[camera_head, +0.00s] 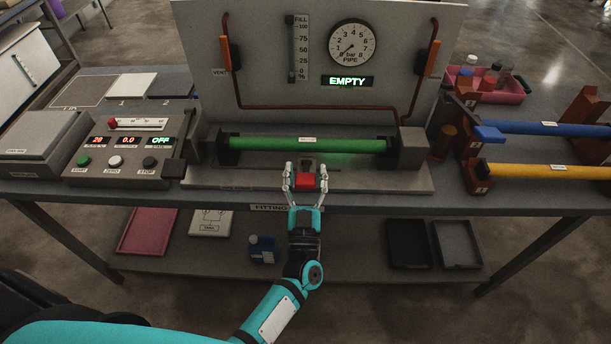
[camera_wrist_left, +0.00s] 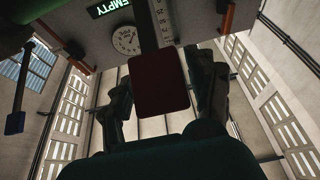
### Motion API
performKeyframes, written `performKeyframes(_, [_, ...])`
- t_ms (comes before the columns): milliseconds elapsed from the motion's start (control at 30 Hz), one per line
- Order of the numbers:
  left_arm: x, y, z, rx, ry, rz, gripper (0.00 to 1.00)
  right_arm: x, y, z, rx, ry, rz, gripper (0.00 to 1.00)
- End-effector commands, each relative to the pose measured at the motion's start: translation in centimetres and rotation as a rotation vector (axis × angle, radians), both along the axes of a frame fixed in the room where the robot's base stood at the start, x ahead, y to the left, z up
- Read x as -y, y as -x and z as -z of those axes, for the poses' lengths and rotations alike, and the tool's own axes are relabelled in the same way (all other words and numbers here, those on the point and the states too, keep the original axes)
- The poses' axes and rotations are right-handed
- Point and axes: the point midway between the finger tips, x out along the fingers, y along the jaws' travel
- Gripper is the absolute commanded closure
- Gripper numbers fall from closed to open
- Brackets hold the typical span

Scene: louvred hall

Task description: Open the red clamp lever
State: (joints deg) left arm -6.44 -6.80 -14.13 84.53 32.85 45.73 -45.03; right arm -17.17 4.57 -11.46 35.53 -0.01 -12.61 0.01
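The red clamp lever (camera_head: 306,181) shows as a red block at the front middle of the bench fixture, below the green pipe (camera_head: 300,144). Its dark arm runs back toward the pipe. My left gripper (camera_head: 305,176) comes from the front, with one finger on each side of the red block. In the left wrist view the red block (camera_wrist_left: 160,83) stands between the two fingers (camera_wrist_left: 165,95), with a gap visible at least on the right. The gripper looks open around it; contact is hard to tell in the dark. My right gripper is not in view.
A panel behind holds a gauge (camera_head: 352,43) and a display (camera_head: 347,81) reading EMPTY. A control box (camera_head: 120,150) stands left. Blue (camera_head: 545,128) and yellow (camera_head: 548,171) pipes lie on a rack at right. A pink tray (camera_head: 500,90) stands behind it. The lower shelf holds trays.

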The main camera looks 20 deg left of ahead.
Motion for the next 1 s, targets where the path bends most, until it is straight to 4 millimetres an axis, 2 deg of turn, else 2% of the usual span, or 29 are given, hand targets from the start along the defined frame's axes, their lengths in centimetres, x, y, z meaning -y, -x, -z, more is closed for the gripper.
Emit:
performKeyframes(300, [0.0,0.1,0.5,-0.01,0.0,0.001,0.34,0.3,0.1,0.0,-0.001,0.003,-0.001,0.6])
performKeyframes(433, [0.2,1.0,1.0,-0.014,0.001,0.002,0.34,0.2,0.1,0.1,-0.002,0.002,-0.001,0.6])
performKeyframes(800, [2.2,7.5,3.9,-0.014,0.001,0.002,0.34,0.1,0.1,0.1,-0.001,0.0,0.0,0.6])
performKeyframes(1000, [2.9,9.9,5.0,-0.01,0.0,0.001,0.34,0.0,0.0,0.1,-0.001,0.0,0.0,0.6])
